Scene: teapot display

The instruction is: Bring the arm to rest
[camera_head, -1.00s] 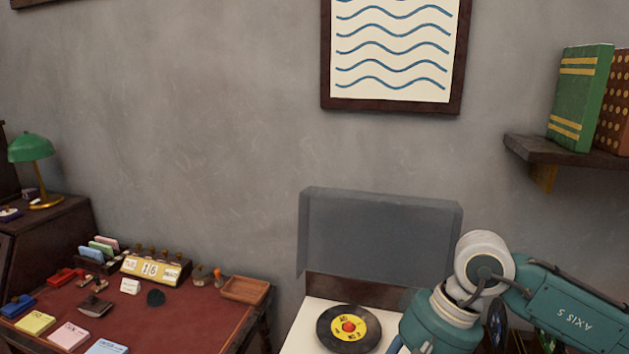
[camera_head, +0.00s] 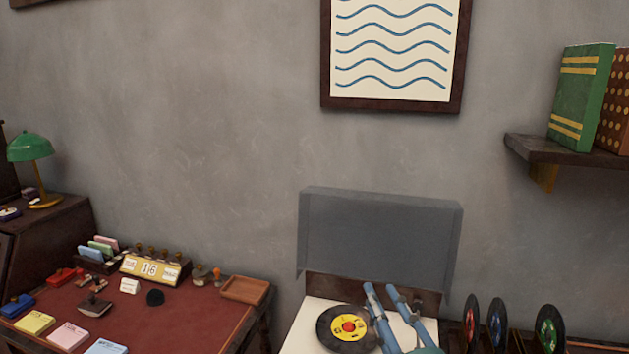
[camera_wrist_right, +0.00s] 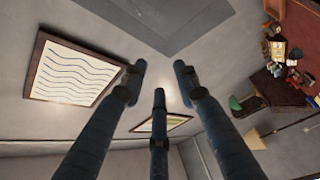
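My right gripper (camera_head: 380,289) shows at the bottom of the head view, its blue fingers pointing up in front of the record player (camera_head: 306,328). In the right wrist view the gripper (camera_wrist_right: 158,75) has its fingers spread apart with nothing between them. The rest of the right arm is almost wholly below the head view. My left gripper is not in view. A black record with a yellow label (camera_head: 348,327) lies on the player, partly hidden by a finger.
The player's grey lid (camera_head: 380,235) stands open behind the fingers. Several upright records (camera_head: 497,325) stand to the right. A red-topped desk (camera_head: 190,325) with small items is at left. A wall shelf (camera_head: 560,153) holds books at upper right.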

